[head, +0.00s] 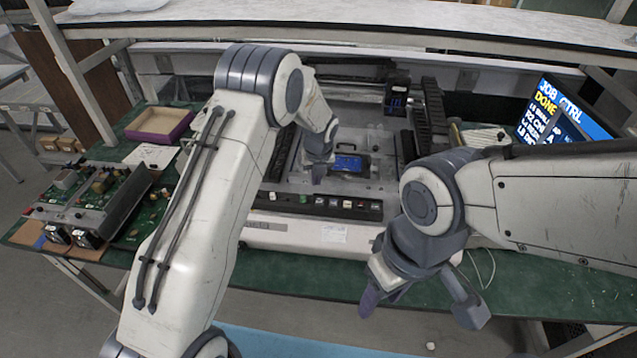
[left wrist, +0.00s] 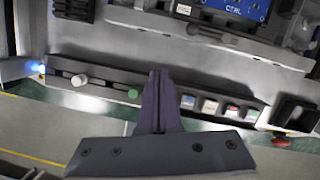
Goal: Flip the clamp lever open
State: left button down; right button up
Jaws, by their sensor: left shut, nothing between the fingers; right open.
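A blue circuit board (head: 348,163) sits in the machine's fixture in the middle of the head view; its lower part, marked CTRL, also shows at the top of the left wrist view (left wrist: 238,7). A dark handle-like bar stands just behind it (head: 351,148). A grey rod-like part (left wrist: 212,36) lies along the fixture's near edge in the left wrist view; I cannot tell whether it is the clamp lever. My left gripper (head: 318,176) is shut and empty, close to the board's left side; its fingers (left wrist: 159,76) point toward the fixture. My right gripper (head: 420,308) is open and empty, in front of the machine.
A button panel (head: 318,206) with several coloured buttons runs along the machine's front. Circuit assemblies (head: 85,195) and a purple-edged tray (head: 160,125) lie on the green bench at left. A screen reading JOB CTRL DONE (head: 562,112) stands at right. A shelf (head: 350,22) spans the top.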

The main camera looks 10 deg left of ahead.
pick_arm(q)
jog(key=b+v, duration=0.1)
jog(key=v, duration=0.5)
jog(key=shift+s+r, duration=0.2)
jog(key=shift+d, duration=0.1)
